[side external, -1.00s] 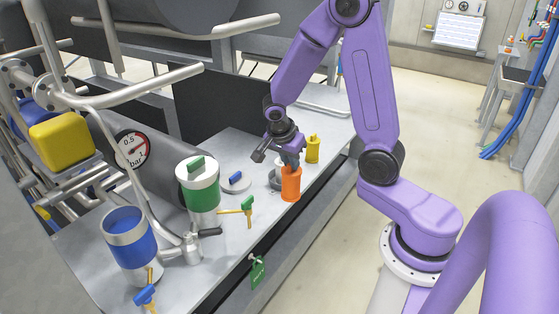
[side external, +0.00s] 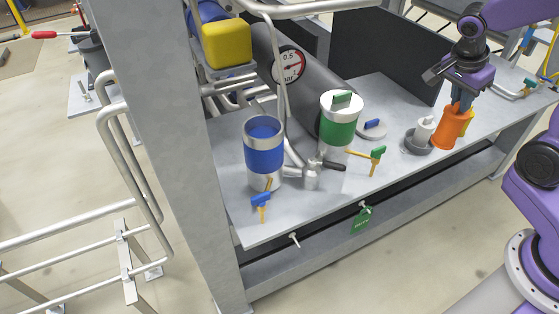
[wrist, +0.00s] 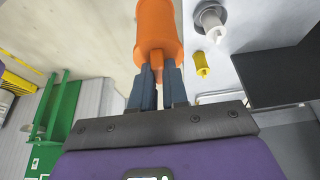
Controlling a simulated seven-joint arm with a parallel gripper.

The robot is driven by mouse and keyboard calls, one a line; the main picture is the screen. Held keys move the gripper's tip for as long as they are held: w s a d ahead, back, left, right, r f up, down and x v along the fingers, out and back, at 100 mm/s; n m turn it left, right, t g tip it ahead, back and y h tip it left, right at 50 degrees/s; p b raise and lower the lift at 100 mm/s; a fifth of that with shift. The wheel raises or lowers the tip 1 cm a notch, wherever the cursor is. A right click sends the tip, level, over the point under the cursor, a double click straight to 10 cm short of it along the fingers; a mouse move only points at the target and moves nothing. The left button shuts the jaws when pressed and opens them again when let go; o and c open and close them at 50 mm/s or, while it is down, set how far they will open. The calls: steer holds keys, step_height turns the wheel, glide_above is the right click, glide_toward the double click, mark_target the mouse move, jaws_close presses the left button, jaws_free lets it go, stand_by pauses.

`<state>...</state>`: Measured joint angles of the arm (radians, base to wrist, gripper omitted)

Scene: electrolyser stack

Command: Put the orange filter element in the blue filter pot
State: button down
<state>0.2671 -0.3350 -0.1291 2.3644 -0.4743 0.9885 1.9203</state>
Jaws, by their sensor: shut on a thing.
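My gripper (side external: 462,98) is shut on the top stem of the orange filter element (side external: 450,128), at the right end of the bench. The element hangs below the fingers and looks slightly tilted; I cannot tell whether its lower end touches the bench. In the wrist view the orange element (wrist: 156,32) sits between my fingers (wrist: 156,76). The blue filter pot (side external: 263,158) stands upright at the left front of the bench, well apart from my gripper. Its top is open and shows a blue inside. A flat grey lid with a blue handle (side external: 373,129) lies on the bench.

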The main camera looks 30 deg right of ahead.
step_height(320, 180, up, 12)
steer(key=n+t+y, duration=0.4)
steer(key=n+t, duration=0.1)
steer(key=n, duration=1.3)
glide_above(264, 126)
steer(key=s+a, duration=0.2)
steer(key=s, duration=0.3)
step_height(264, 126, down, 24)
steer(key=shift+w+r, duration=0.1)
steer(key=shift+r, duration=0.1)
steer(key=c, duration=1.1)
jaws_free()
steer(key=shift+f, duration=0.15)
steer(key=shift+c, duration=0.2)
